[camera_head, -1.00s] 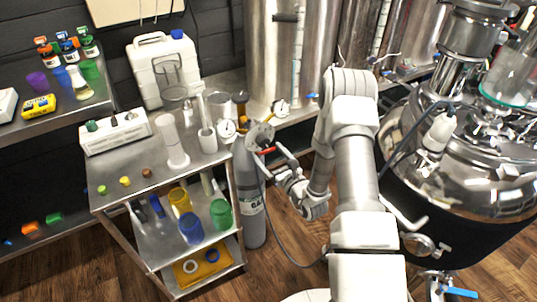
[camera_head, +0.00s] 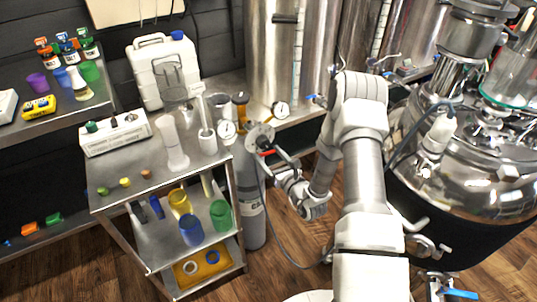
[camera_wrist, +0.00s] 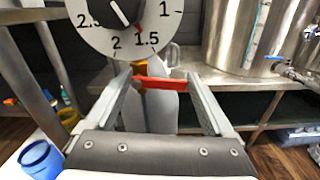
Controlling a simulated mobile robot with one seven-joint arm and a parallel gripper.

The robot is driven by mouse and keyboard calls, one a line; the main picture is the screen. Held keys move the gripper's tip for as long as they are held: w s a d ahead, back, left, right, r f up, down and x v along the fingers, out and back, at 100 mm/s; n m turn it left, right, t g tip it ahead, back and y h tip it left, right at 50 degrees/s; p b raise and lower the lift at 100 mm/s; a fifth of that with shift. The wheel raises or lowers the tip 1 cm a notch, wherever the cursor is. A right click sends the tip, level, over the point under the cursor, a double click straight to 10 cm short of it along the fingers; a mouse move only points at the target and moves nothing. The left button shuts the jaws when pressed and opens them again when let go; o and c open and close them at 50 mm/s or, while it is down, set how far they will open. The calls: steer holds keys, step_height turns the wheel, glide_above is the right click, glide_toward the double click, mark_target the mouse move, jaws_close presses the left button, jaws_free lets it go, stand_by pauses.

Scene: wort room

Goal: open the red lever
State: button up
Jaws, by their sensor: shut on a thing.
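The red lever (camera_wrist: 163,83) lies crosswise between my fingertips in the wrist view. It also shows as a short red bar (camera_head: 266,153) at the top of the grey gas cylinder (camera_head: 252,210) in the head view. My gripper (camera_wrist: 160,86) is shut on the lever, with one finger at each end of it. In the head view my gripper (camera_head: 269,160) reaches in from the right at the cylinder's top. A round dial with numbers (camera_wrist: 150,14) is close above the lever in the wrist view. The valve body behind the lever is partly hidden.
A metal cart (camera_head: 108,205) with cups and small parts stands left of the cylinder. A large steel vessel (camera_head: 470,170) stands to the right. A shelf with tall tanks (camera_head: 272,60) is behind. A thin hose (camera_head: 279,245) runs down to the floor.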

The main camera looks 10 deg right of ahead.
steer(key=shift+f+m, duration=0.25)
steer(key=shift+m, duration=0.65)
steer(key=o, duration=1.1)
